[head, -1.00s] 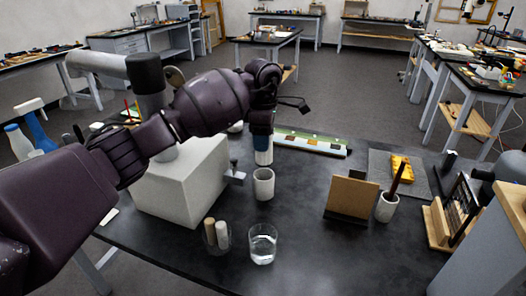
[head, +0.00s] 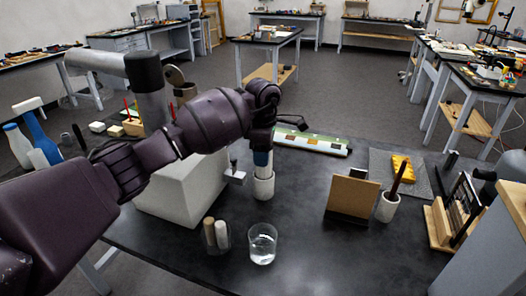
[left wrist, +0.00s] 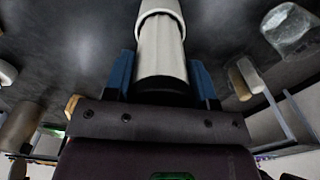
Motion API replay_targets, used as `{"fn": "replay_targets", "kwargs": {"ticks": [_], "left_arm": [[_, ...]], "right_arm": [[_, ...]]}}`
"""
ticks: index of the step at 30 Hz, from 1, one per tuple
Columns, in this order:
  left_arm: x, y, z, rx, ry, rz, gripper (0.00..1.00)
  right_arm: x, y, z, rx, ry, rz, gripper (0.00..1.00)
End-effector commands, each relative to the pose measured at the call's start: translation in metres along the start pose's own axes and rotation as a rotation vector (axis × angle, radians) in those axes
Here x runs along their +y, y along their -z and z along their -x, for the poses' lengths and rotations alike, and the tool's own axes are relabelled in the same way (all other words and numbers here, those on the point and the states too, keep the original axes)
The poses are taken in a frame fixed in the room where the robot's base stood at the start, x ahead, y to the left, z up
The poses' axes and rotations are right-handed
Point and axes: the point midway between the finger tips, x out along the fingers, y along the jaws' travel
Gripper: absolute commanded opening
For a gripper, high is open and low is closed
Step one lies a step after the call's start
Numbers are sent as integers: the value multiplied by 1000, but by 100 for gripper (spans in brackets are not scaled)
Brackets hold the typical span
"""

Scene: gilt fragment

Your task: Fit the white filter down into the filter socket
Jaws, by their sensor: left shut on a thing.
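My left gripper (head: 261,158), with blue fingers, is shut on the white filter (left wrist: 161,52), a pale upright cylinder. It also shows in the left wrist view (left wrist: 161,80), with a finger on each side of the filter. The filter socket (head: 263,188) is a white cup-like holder standing on the black table. The filter's lower end is at the socket's mouth and appears to be inside its rim (left wrist: 161,6); how deep it sits is hidden. My right gripper is not in view.
A pale box-shaped block (head: 180,190) stands close left of the socket. A glass of water (head: 262,245) and a glass holding cylinders (head: 216,238) stand in front. A brown board (head: 352,195) and a white cup (head: 387,208) stand to the right.

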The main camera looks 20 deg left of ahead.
Motion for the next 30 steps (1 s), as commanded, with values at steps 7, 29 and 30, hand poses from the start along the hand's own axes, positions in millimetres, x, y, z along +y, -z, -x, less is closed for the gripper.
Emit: {"fn": "replay_targets", "kwargs": {"ticks": [7,29,30], "left_arm": [[0,0,-4,0,-1,0,27],[1,0,30,1,-6,0,76],[1,1,38,1,-6,0,76]], "right_arm": [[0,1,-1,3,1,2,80],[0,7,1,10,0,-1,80],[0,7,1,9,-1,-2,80]]}}
